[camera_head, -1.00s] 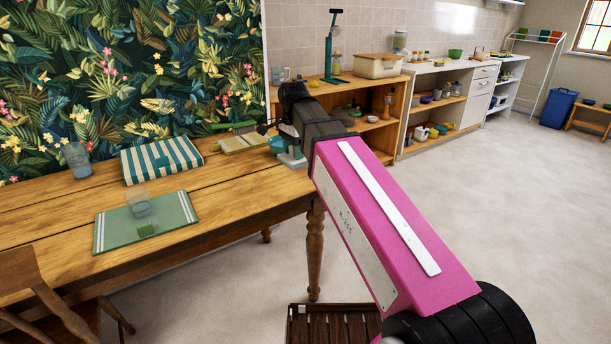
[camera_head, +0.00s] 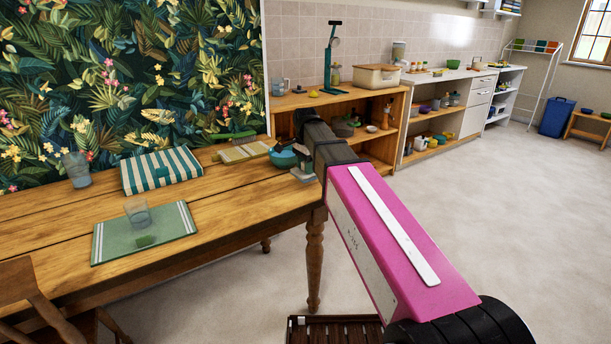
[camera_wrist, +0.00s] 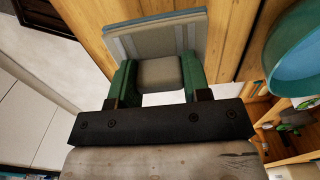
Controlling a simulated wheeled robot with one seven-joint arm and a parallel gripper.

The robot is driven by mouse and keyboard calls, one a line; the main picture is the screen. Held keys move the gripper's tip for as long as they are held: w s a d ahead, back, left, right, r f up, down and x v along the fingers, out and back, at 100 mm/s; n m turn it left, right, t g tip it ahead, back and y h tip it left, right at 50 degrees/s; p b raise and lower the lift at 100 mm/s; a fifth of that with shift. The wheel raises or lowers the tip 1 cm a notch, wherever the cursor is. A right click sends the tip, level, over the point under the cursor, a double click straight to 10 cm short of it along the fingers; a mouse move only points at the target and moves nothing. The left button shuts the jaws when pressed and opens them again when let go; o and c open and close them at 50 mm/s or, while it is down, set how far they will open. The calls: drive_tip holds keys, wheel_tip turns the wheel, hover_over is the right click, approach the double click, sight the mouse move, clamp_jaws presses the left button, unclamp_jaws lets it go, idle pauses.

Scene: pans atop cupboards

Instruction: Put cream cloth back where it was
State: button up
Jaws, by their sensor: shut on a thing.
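My gripper (camera_wrist: 158,82) is shut on a folded, striped cream cloth (camera_wrist: 147,42), which looks greyish in the wrist view. The cloth sticks out beyond the green fingers, with a blue-grey layer along its far edge. In the head view my gripper is mostly hidden behind my forearm, by the right end of the wooden table (camera_head: 60,217). The wrist view shows the cloth over or close to the table edge; I cannot tell whether it touches the wood.
A teal bowl (camera_head: 283,157) is close beside my gripper and also shows in the wrist view (camera_wrist: 300,58). A yellowish striped cloth (camera_head: 243,152), a green-striped cloth (camera_head: 160,170), a green mat (camera_head: 120,241) and glasses are on the table. Open shelves (camera_head: 385,148) stand behind.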

drive_tip(key=shift+f, duration=1.8)
drive_tip(key=shift+f, duration=0.15)
drive_tip(key=o, duration=1.1)
drive_tip(key=shift+o, duration=0.2)
wheel_tip(320, 180, up, 12)
drive_tip(key=shift+r, duration=0.15)
drive_tip(key=shift+s, duration=0.1)
